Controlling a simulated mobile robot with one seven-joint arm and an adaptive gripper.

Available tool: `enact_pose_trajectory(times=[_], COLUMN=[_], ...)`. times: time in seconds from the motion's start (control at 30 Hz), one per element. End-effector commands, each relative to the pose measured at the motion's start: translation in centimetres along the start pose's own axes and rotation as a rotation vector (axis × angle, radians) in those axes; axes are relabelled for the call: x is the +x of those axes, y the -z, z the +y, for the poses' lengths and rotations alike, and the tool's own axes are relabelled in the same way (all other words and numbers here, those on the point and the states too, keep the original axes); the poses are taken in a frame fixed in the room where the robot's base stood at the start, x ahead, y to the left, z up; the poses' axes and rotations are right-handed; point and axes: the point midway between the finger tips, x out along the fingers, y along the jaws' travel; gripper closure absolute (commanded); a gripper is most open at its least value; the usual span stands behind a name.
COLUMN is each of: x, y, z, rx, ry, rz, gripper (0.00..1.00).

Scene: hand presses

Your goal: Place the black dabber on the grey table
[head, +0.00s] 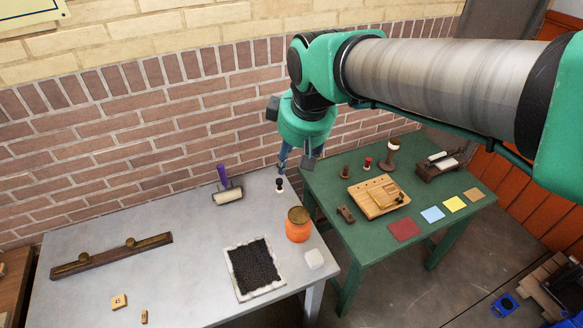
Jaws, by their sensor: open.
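A small black-and-pale piece (279,186), which looks like the black dabber, stands upright on the grey table (200,218) near its back right corner. My gripper (294,168) is open, fingers pointing down. In this view its left fingertip shows just above the dabber. I cannot tell whether it touches the dabber; nothing shows between the fingers.
On the grey table are a purple-handled roller (226,191), an orange jar (298,225), a black-filled tray (253,270), a white block (314,259) and a long wooden bar (112,255). The green table (365,228) at right holds a wooden board (378,197) and a red-topped dabber (367,163).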

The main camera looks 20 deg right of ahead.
Motion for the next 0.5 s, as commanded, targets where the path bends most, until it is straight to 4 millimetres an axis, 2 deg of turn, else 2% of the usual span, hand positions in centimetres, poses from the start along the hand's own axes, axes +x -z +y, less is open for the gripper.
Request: enact_pose_trajectory(times=[0.2,0.5], x=[-2.8,-4.3], y=[-4.9,-10.4], z=[-2.7,-5.5], rx=[0.147,0.323], ry=[-0.013,-0.015], rz=[0.055,0.115], gripper=[0.57,0.57])
